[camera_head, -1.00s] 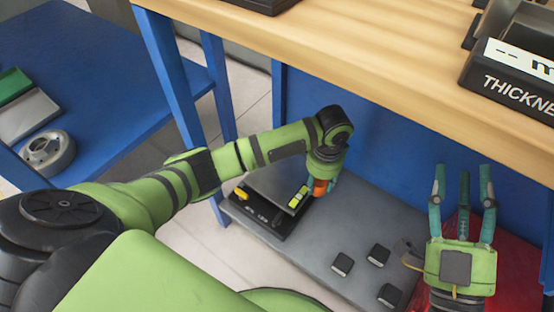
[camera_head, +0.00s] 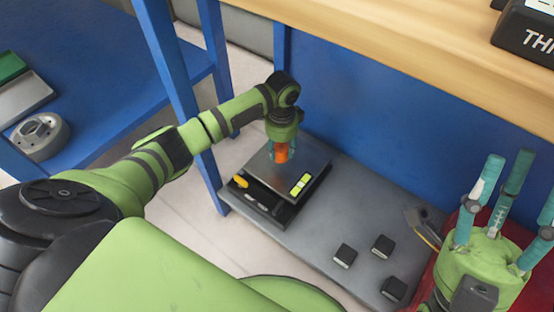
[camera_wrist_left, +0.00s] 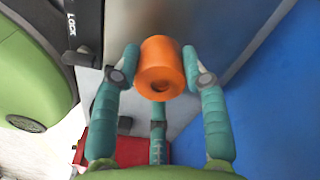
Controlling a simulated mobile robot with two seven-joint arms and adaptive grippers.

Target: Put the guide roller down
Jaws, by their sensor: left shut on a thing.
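The guide roller (camera_head: 281,153) is a small orange cylinder. My left gripper (camera_head: 280,160) is shut on it and points down over the flat grey plate (camera_head: 312,160) of a black-bodied device. In the left wrist view the roller (camera_wrist_left: 160,60) sits between two teal fingers, its round end with a dark centre hole facing the camera. I cannot tell whether its lower end touches the plate. My right gripper (camera_head: 512,195) is at the lower right, its teal fingers spread, with nothing between them.
The device has a lit yellow-green display (camera_head: 300,185) and stands on a grey shelf (camera_head: 300,240). Several small black blocks (camera_head: 345,256) lie on the shelf's front right. A wooden bench top (camera_head: 400,45) overhangs it. A blue table (camera_head: 100,75) is at left.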

